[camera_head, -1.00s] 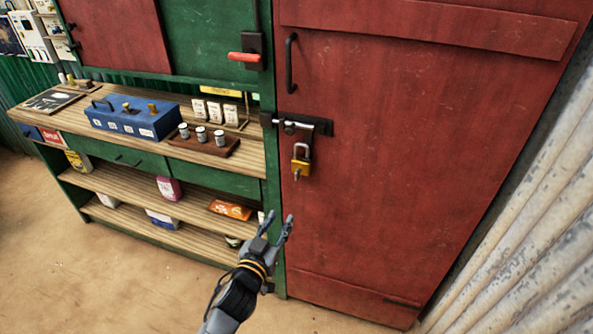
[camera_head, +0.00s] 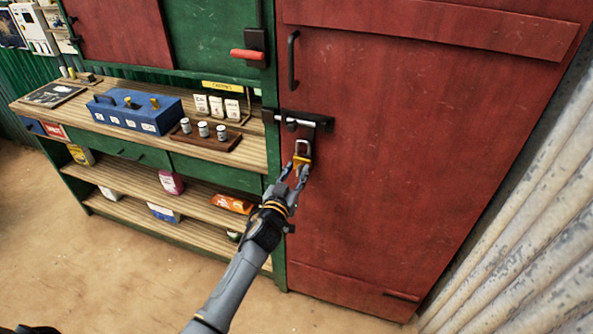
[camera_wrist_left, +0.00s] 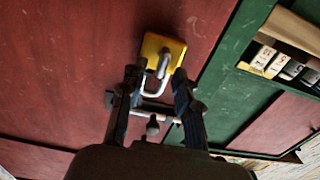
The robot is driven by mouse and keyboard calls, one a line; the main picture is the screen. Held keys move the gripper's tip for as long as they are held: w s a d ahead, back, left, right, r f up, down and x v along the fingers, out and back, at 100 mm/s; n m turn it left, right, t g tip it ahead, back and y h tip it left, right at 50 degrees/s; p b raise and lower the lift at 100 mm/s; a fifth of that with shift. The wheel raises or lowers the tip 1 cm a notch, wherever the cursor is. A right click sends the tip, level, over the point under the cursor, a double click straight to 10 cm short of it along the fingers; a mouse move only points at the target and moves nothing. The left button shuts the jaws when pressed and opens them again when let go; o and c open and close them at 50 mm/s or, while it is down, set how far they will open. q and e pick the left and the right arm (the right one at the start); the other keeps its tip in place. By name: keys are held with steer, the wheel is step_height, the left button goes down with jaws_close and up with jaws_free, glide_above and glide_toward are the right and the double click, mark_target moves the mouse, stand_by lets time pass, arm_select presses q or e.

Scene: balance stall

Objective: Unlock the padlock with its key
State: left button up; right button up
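A yellow padlock (camera_head: 303,160) with a silver shackle hangs from the black bolt (camera_head: 303,120) on the red door (camera_head: 410,150). In the left wrist view the padlock (camera_wrist_left: 157,46) appears upside down, with the grey key (camera_wrist_left: 163,64) standing out from its face. My left gripper (camera_head: 294,174) is at the padlock's lower front. In the left wrist view its fingers (camera_wrist_left: 157,76) are apart, one on each side of the key, with gaps visible. Contact with the key cannot be made out. My right gripper is not in view.
A green shelf unit with a wooden counter (camera_head: 70,112) stands left of the door, carrying a blue box (camera_head: 138,114) and several small cans and packets. A black door handle (camera_head: 292,60) is above the bolt. Corrugated metal (camera_head: 540,220) borders the right.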

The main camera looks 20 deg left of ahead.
arm_select(q)
steer(key=shift+w, duration=0.3)
steer(key=c, duration=0.6)
jaws_close()
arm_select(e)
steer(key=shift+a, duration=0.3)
